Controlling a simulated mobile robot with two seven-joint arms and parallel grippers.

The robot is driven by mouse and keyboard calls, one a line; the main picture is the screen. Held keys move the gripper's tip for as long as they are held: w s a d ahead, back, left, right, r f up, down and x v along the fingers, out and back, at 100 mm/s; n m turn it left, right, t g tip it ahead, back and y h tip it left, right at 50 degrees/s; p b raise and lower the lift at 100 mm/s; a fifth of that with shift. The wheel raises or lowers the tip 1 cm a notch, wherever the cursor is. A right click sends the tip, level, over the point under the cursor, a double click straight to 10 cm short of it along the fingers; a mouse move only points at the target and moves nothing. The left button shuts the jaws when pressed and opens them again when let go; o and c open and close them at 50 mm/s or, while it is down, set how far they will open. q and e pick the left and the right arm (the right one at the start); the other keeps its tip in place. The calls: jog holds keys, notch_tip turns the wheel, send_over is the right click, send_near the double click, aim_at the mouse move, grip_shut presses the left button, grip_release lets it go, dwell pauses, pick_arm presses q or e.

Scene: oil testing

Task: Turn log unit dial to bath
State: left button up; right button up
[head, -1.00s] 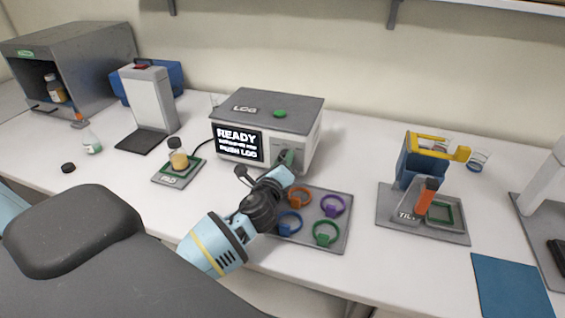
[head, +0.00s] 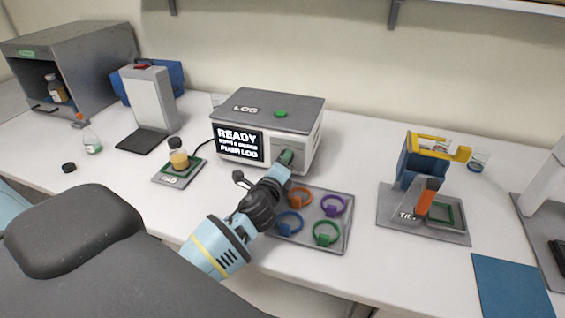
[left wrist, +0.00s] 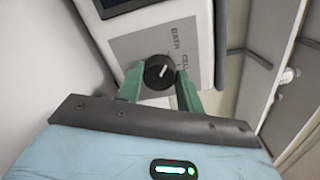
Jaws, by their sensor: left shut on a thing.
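The log unit (head: 268,122) is a grey-topped white box with a green button on top and a screen reading "READY" and "PUSH LOG". Its dial (left wrist: 159,71) is a dark round knob with a white pointer line, on a grey panel marked BATH and CELL. The line tilts up to the right in the left wrist view. My left gripper (left wrist: 160,88) has its green fingers on both sides of the dial, shut on it. In the head view the left gripper (head: 287,158) reaches the unit's lower right front and hides the dial. My right gripper is not in view.
A grey tray with coloured rings (head: 340,243) lies just right of my arm. A pad with an amber jar (head: 179,159) stands left of the unit. A blue and yellow tilt stand (head: 420,165) is at the right. The table between tray and stand is clear.

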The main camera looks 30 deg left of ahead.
pick_arm(q)
jog(key=o, duration=1)
jog(key=shift+s+d, duration=0.15)
jog(key=shift+s, duration=0.35)
jog(key=shift+v, duration=3.4)
